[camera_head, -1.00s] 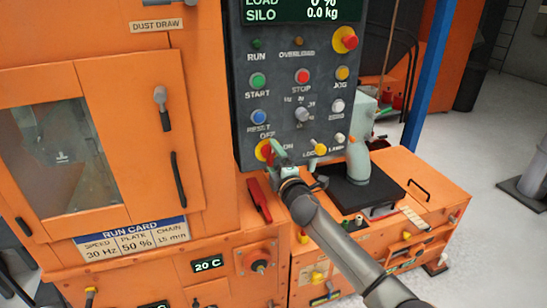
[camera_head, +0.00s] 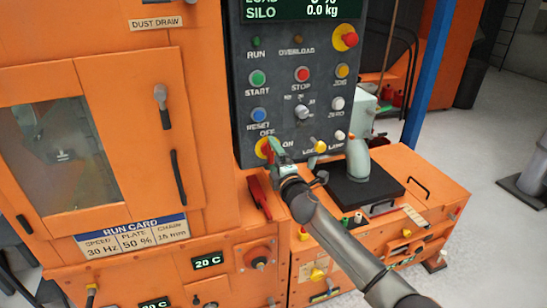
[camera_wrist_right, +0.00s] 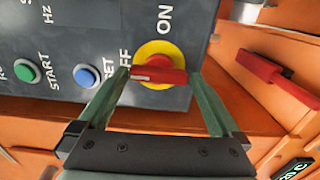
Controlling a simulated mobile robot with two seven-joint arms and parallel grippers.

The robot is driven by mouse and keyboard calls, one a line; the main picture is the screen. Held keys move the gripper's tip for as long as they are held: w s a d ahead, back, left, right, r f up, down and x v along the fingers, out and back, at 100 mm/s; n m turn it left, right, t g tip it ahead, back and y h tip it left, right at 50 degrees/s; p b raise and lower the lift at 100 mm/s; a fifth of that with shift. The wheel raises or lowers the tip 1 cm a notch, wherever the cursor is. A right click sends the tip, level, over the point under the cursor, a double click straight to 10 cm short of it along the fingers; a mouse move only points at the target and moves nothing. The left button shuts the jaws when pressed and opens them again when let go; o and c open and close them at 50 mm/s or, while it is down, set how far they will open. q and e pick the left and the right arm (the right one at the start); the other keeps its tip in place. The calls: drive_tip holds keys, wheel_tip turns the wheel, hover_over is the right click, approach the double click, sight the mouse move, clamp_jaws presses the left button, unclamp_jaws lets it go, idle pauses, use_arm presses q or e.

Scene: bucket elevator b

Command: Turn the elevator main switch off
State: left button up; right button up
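The elevator main switch is a red handle on a yellow round plate (camera_head: 261,150), low on the dark control panel, with OFF above it and ON to its right in the head view. In the right wrist view the red handle (camera_wrist_right: 160,76) lies crosswise on the yellow plate (camera_wrist_right: 155,52). A pale mark at its left end is on the OFF side. My right gripper (camera_wrist_right: 161,78) is open, its green fingers at either end of the handle; whether they touch is unclear. In the head view this gripper (camera_head: 272,153) partly hides the switch. My left gripper is out of view.
The control panel (camera_head: 240,100) carries several buttons and knobs near the switch, including the blue reset button (camera_head: 259,115). A red lever handle (camera_head: 259,196) sticks out just below left. An orange cabinet (camera_head: 110,60) stands left; a lower orange unit (camera_head: 420,165) stands right.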

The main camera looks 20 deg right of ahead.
drive_tip(key=shift+s, duration=0.7)
drive_tip(key=s, duration=1.1)
drive_tip(key=shift+d, duration=0.2)
drive_tip(key=s+a+f+m+g+y, duration=0.1)
drive_tip(key=s+a+f+m+g, duration=0.3)
drive_tip(key=s+f+m, duration=1.2)
drive_tip(key=s+f+g, duration=0.4)
drive_tip(key=s+f, duration=1)
drive_tip(key=shift+a+m+g+y, duration=0.2)
drive_tip(key=shift+m+g+y, duration=0.1)
drive_tip(key=shift+g+y, duration=0.1)
drive_tip(key=shift+s+f, duration=0.1)
